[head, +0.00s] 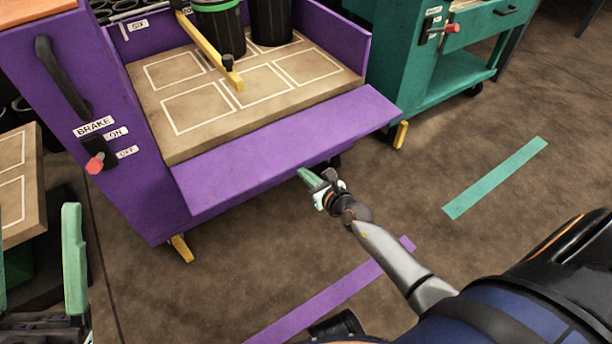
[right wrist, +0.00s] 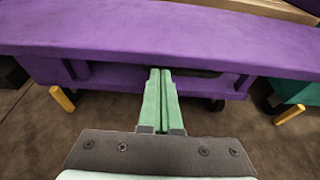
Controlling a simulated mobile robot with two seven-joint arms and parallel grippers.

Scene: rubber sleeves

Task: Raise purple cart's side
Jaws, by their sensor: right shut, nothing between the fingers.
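The purple cart (head: 75,60) stands at the upper left of the head view. Its side panel (head: 290,150) is folded down and slopes outward from the deck's front edge. My right gripper (head: 303,175) is shut and empty, with its green fingertips just under the panel's lower edge. In the right wrist view the shut fingers (right wrist: 161,75) point in beneath the purple panel (right wrist: 150,35); I cannot tell whether they touch it. My left gripper (head: 38,265) is open and empty at the lower left of the head view.
Black containers (head: 270,20) stand on the cart's deck (head: 190,125) behind a yellow bar (head: 215,55). The brake lever (head: 95,163) is on its left end. A teal cart (head: 395,60) stands behind right. Floor with purple (head: 330,290) and teal (head: 495,178) strips is open in front.

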